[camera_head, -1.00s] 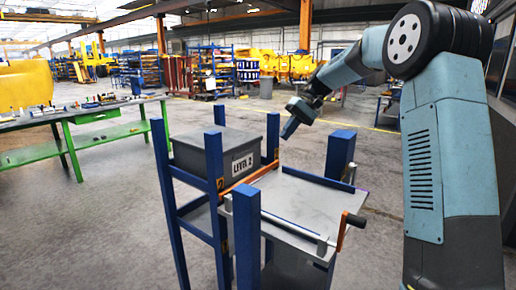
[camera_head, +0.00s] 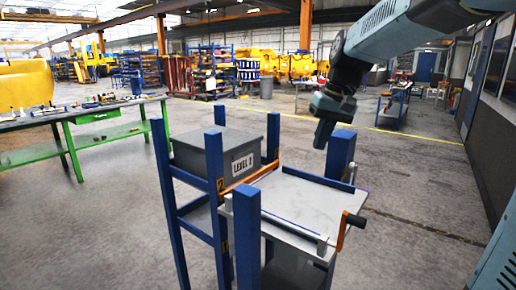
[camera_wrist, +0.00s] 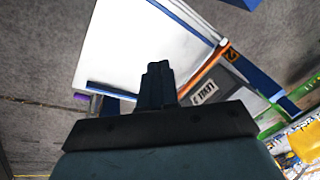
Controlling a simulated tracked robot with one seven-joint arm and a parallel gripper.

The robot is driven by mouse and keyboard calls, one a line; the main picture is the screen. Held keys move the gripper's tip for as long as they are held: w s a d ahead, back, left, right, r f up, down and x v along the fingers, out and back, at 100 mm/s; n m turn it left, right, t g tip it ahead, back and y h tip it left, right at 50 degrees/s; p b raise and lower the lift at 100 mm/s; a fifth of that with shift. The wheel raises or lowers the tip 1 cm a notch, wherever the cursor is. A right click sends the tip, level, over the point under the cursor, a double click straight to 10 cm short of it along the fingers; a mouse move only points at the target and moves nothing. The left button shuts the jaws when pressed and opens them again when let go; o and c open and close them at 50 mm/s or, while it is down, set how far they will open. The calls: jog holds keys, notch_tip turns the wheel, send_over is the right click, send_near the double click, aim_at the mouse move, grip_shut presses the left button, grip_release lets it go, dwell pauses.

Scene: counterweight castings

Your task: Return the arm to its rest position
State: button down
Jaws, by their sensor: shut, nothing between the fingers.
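My gripper (camera_head: 321,134) is at the upper right in the head view, with its fingers pointing down. It hangs in the air near the top of a blue post at the right of the rack. In the wrist view my gripper (camera_wrist: 158,68) has its fingers together with nothing between them, over the pale shelf top. My arm comes in from the upper right of the head view.
A blue-post rack (camera_head: 245,235) holds a grey box (camera_head: 213,152) with a level label and a grey shelf (camera_head: 305,200) with a crank (camera_head: 354,219). A green workbench (camera_head: 85,140) stands at left. Open floor lies right of the rack.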

jog(key=s+d+f+t+h, duration=0.1)
jog(key=s+d, duration=0.3)
jog(key=s, duration=0.5)
jog(key=s+d+f+m+t+h, duration=0.1)
jog(key=s+d+f+t, duration=0.2)
jog(key=s, duration=0.7)
jog(key=shift+d+f+h, duration=0.3)
jog(key=shift+d+f, duration=0.2)
jog(key=shift+f, duration=0.25)
